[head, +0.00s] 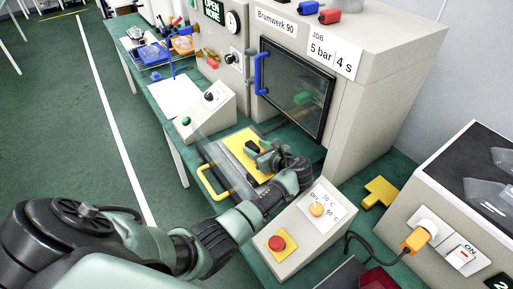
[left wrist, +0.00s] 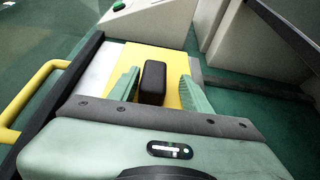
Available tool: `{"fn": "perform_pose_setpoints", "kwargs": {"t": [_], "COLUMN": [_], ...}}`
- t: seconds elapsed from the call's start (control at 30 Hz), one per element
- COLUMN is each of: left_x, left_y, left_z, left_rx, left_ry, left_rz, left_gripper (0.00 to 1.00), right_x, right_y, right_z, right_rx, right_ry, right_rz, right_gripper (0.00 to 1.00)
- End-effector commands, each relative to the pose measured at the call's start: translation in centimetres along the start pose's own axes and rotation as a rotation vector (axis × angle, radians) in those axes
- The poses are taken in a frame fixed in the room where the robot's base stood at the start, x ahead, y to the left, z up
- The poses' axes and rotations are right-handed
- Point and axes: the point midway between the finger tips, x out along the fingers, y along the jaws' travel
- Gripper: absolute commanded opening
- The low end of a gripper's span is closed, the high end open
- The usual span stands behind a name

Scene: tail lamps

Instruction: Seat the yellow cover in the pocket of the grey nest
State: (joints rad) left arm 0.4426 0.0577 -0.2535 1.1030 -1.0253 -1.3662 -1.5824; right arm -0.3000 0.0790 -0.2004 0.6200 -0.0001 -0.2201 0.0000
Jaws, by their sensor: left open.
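The yellow cover (head: 233,142) is a flat plate with a black block-shaped grip (left wrist: 153,84) standing on it. It lies on or in the grey nest (head: 212,151), the grey tray with a yellow handle in front of the press-like machine; I cannot tell whether it sits down in the pocket. My left gripper (head: 262,155) is over the cover. In the left wrist view its two green fingers (left wrist: 157,80) are apart, one on each side of the black grip, with gaps visible. The gripper hides part of the cover in the head view. My right gripper is not in view.
The machine's window door (head: 297,92) with a blue handle stands behind the nest. A control box with a red button (head: 277,243) is close to my left arm. A sloped box with a green button (head: 186,121) stands left. A yellow T-shaped piece (head: 379,192) lies right.

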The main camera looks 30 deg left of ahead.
Motion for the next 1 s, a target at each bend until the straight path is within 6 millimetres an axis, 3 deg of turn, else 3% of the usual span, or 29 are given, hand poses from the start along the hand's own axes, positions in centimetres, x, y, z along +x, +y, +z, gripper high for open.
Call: {"fn": "perform_pose_setpoints", "kwargs": {"t": [0.27,0.7,1.0], "left_x": [-0.2,-6.9,-8.0], "left_y": [0.4,0.0,0.1], "left_z": [-0.7,-0.3,-0.1], "left_rx": [0.006,0.0,0.001], "left_ry": [0.011,0.003,0.0], "left_rz": [0.009,0.0,0.0], "left_gripper": [0.53,0.53,0.53], "right_x": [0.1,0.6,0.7], "right_y": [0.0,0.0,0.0], "right_z": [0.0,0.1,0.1], "right_rx": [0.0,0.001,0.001], "right_ry": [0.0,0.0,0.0], "right_rz": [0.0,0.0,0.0], "right_gripper": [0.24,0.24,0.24]}}
